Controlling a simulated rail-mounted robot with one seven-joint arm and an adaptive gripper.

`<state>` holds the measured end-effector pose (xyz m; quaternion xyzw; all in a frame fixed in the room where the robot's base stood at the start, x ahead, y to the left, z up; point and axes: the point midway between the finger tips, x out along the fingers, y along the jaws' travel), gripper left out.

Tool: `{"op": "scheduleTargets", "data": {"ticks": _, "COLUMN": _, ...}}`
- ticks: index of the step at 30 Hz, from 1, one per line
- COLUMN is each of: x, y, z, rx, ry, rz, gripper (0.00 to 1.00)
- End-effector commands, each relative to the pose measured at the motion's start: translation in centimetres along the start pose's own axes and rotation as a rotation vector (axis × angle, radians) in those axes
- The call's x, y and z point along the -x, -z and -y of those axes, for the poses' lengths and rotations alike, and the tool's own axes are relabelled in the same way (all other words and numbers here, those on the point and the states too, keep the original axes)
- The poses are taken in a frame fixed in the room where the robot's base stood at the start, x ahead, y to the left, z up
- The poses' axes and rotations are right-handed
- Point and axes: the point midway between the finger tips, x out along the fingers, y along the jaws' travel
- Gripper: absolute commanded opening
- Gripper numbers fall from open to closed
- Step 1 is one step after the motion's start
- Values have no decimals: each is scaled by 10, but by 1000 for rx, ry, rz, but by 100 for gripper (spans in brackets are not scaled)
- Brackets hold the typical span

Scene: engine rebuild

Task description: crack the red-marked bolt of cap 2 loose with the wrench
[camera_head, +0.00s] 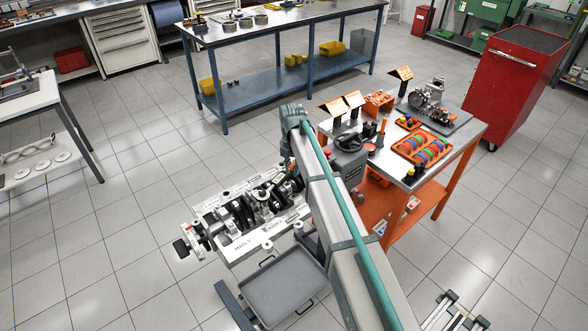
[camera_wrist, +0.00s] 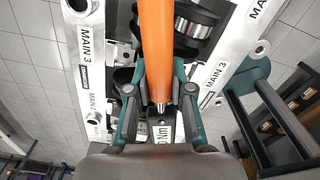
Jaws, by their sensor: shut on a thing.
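The wrench shows in the wrist view as a thick orange handle (camera_wrist: 157,45) with a narrow metal tip at its lower end. My gripper (camera_wrist: 160,98) is shut on this handle, a finger on each side. The handle lies over the engine block (camera_wrist: 87,60), between white rails lettered MAIN 3. In the head view the engine block (camera_head: 245,243) stands left of my arm, with dark crankshaft parts and pale caps along its middle. The red-marked bolt cannot be made out, and the wrench's working end is out of view. My gripper is not clear in the head view.
A grey tray (camera_head: 283,290) sits below the block. An orange-legged bench (camera_head: 455,149) with parts trays, stands and a grey machine is right of my arm. A red tool cabinet (camera_head: 508,85) and a blue bench (camera_head: 222,104) stand farther back. Open floor lies left of the block.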

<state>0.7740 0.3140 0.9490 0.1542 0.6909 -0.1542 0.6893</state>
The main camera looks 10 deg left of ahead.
Motion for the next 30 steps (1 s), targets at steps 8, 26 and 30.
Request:
{"op": "scheduleTargets", "data": {"ticks": 8, "x": 0, "y": 0, "z": -3, "rx": 16, "ry": 0, "rz": -1, "gripper": 0}}
{"op": "scheduleTargets", "data": {"ticks": 26, "x": 0, "y": 0, "z": 2, "rx": -12, "ry": -1, "rz": 0, "gripper": 0}}
{"op": "scheduleTargets", "data": {"ticks": 30, "x": 0, "y": 0, "z": 4, "rx": -26, "ry": -1, "rz": 0, "gripper": 0}}
